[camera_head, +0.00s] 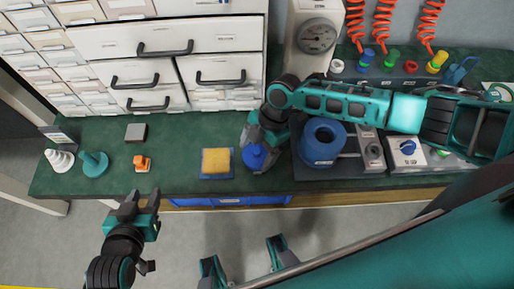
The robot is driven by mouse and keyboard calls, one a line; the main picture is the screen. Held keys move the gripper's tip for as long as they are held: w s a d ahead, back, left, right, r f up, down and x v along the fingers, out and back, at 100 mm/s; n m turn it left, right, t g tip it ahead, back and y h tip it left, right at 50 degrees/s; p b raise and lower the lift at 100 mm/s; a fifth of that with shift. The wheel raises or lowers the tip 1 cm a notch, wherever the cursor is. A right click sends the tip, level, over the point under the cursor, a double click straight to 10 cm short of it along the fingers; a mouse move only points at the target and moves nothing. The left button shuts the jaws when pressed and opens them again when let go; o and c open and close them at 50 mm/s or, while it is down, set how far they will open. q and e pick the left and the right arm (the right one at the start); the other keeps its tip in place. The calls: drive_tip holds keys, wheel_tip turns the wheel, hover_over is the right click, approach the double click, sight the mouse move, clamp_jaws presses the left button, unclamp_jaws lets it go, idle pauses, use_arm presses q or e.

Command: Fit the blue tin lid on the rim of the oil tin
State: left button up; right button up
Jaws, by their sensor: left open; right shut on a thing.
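My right gripper (256,142) reaches in from the right and is shut on a blue rounded thing (255,157), which I take for the blue tin lid. It is over the bench near the front edge; whether it touches the bench I cannot tell. Just to its right, apart from it, a large blue cylinder (322,155) with a round dark opening in its top stands upright on a dark base. I take this for the oil tin, but cannot be sure. My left gripper (141,200) is open and empty, in front of the bench's front edge.
A yellow sponge on a blue tray (216,177) lies left of the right gripper. An orange piece (142,163), a grey block (136,132), a teal cone (94,165) and a white cone (60,160) stand further left. Drawers (190,80) and a gauge (318,36) line the back.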

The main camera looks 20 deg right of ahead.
sight(257, 151)
use_arm(q)
drive_tip(key=shift+s+f+b, duration=0.1)
drive_tip(key=shift+f+b, duration=0.9)
drive_tip(key=shift+f, duration=0.2)
use_arm(e)
drive_tip(key=shift+f, duration=1.35)
drive_tip(key=o, duration=0.9)
wheel_tip(257, 151, up, 2)
drive_tip(key=shift+r+p, duration=0.1)
drive_tip(key=shift+p, duration=0.9)
wheel_tip(257, 151, up, 5)
drive_tip(key=p, duration=0.4)
drive_tip(key=shift+p, duration=0.3)
use_arm(q)
drive_tip(key=r, duration=0.5)
drive_tip(key=shift+s+a+r, duration=0.25)
drive_tip(key=shift+a+r, duration=0.1)
drive_tip(key=shift+r, duration=0.05)
